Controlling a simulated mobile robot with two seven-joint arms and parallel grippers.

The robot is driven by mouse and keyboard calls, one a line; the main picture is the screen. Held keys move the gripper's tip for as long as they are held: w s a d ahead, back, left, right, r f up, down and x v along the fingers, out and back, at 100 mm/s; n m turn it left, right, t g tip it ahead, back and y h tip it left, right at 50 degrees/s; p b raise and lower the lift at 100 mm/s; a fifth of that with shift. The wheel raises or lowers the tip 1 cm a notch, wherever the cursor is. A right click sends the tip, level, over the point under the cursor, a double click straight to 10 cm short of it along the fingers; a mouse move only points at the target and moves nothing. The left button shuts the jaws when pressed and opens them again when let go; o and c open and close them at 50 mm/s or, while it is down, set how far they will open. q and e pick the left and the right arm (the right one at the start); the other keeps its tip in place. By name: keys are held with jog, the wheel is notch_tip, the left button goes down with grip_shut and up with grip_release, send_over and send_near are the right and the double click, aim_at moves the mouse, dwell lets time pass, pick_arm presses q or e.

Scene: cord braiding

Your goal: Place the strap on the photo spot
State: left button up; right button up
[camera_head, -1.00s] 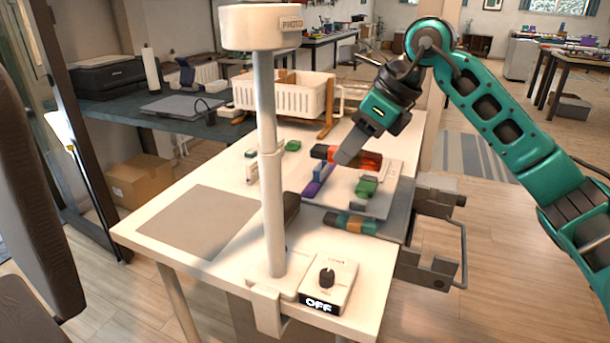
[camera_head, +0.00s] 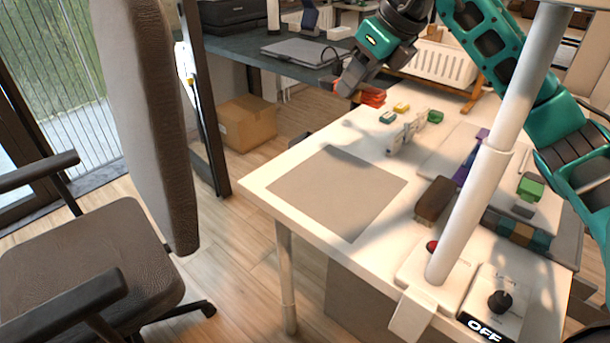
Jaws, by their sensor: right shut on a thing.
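My right gripper (camera_head: 348,90) is high over the far end of the white table. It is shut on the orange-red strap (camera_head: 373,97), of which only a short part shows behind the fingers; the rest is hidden. The photo spot appears to be the flat grey square (camera_head: 335,192) on the table's left part, and it is bare. The gripper and strap are beyond its far edge in the picture, apart from it. My left gripper is not in view.
A white post (camera_head: 490,165) rises from a base at the table's near right, beside a control box reading OFF (camera_head: 495,310). A brown brush-like block (camera_head: 435,200) lies right of the grey square. Small green and yellow pieces (camera_head: 401,108) lie behind. An office chair (camera_head: 90,235) stands left.

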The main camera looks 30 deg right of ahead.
jog(key=shift+x, duration=0.75)
jog(key=b, duration=0.4)
send_over(334, 183)
jog(key=s, duration=0.2)
jog(key=f, duration=0.9)
jog(key=d+f, duration=0.1)
jog(key=f, duration=0.3)
jog(key=shift+w+f, duration=0.15)
jog(key=shift+f, duration=0.2)
notch_tip(334, 183, down, 4)
jog(key=shift+a+f+b, duration=0.1)
jog(key=shift+f+b, duration=0.05)
jog(key=shift+b, duration=0.45)
jog(key=shift+f, duration=0.4)
jog(key=shift+r, duration=0.1)
jog(key=shift+f, duration=0.2)
jog(key=o, duration=1)
jog(key=shift+o, duration=0.2)
